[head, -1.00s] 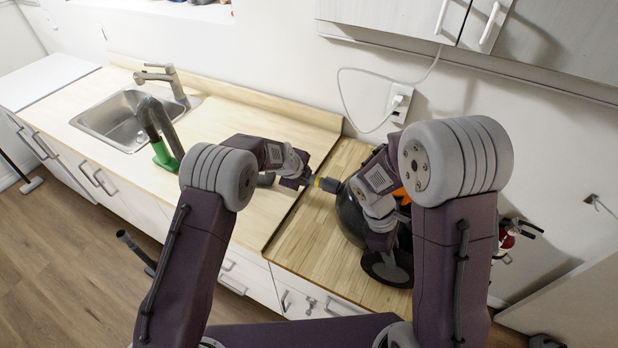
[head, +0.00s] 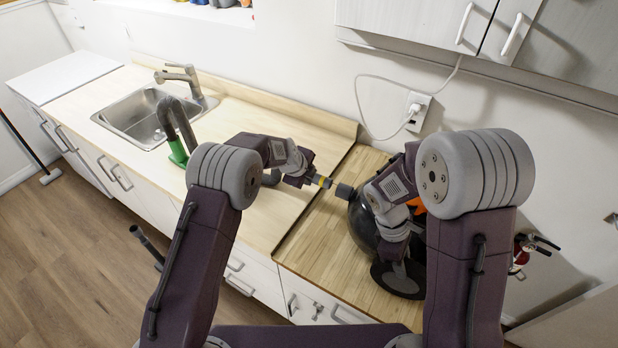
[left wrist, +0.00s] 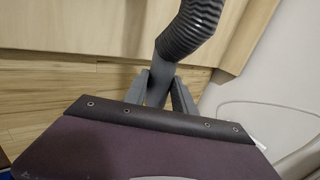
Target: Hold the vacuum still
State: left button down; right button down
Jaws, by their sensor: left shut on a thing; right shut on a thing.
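The vacuum (head: 362,222) has a round black body with some orange on top. It stands on the wooden counter at the right, partly hidden behind my right arm. My right gripper (head: 398,262) is low at the vacuum's front side and shut on it; its fingertips are hard to make out. My left gripper (head: 308,180) is left of the vacuum, beside a dark connector with a yellow band (head: 322,181). In the left wrist view, my left gripper (left wrist: 160,95) is shut on the grey end of a ribbed black hose (left wrist: 192,30).
A sink (head: 140,118) with a faucet (head: 182,80) is at the left. A dark curved tube with a green part (head: 178,153) is near it. A white cord runs to a wall outlet (head: 417,112). A cabinet (head: 430,20) hangs above. Wooden counter in front is clear.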

pick_arm(q)
jog(key=shift+r, duration=3.5)
pick_arm(e)
jog(key=c, duration=1.4)
grip_release()
jog(key=shift+w+r, duration=0.25)
pick_arm(q)
jog(key=shift+r, duration=0.1)
pick_arm(e)
jog(key=o, duration=0.3)
jog(key=shift+s, duration=0.1)
pick_arm(q)
jog(key=shift+s+a, duration=0.1)
jog(key=shift+s, duration=0.05)
pick_arm(e)
jog(key=shift+s, duration=0.15)
jog(key=shift+f, duration=0.1)
